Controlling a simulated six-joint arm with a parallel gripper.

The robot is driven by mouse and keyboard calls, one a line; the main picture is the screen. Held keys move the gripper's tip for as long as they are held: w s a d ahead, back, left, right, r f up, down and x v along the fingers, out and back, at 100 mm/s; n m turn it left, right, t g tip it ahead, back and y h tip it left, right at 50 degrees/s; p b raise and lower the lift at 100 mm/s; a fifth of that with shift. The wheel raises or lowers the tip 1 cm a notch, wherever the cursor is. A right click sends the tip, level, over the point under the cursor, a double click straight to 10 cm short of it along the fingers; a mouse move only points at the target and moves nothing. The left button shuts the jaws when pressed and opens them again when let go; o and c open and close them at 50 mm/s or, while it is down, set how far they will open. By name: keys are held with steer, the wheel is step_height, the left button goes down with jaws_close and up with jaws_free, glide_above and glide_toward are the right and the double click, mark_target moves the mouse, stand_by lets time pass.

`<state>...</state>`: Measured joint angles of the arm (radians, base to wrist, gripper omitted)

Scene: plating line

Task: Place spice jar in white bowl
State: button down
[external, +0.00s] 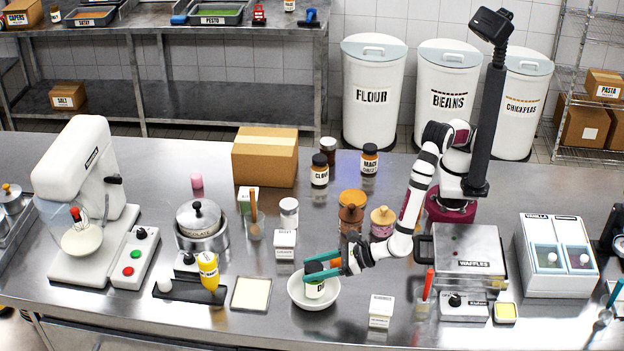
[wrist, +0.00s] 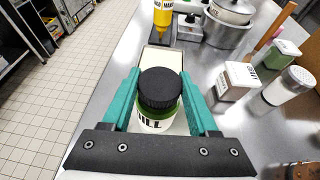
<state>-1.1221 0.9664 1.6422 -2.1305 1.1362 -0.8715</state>
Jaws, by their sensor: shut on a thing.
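The spice jar, with a black lid and green contents, shows in the wrist view (wrist: 160,92) between the teal fingers; its label reads in part "ILL". In the external view the jar (external: 314,289) is inside the white bowl (external: 329,301), or just over its floor; I cannot tell if it touches. My gripper (external: 322,267) reaches in from the right and is shut on the jar, which looks about upright. The fingers (wrist: 160,105) sit on either side of it. The bowl is mostly hidden in the wrist view.
A yellow bottle (external: 208,269) and a square pale tray (external: 251,294) are left of the bowl. A white box (external: 285,243) stands behind it and another box (external: 381,309) to its right. A waffle maker (external: 468,252) is further right. The counter's front edge is close to the bowl.

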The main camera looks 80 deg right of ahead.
steer(key=shift+f, duration=0.9)
steer(key=shift+f, duration=0.1)
steer(key=shift+c, duration=0.8)
jaws_free()
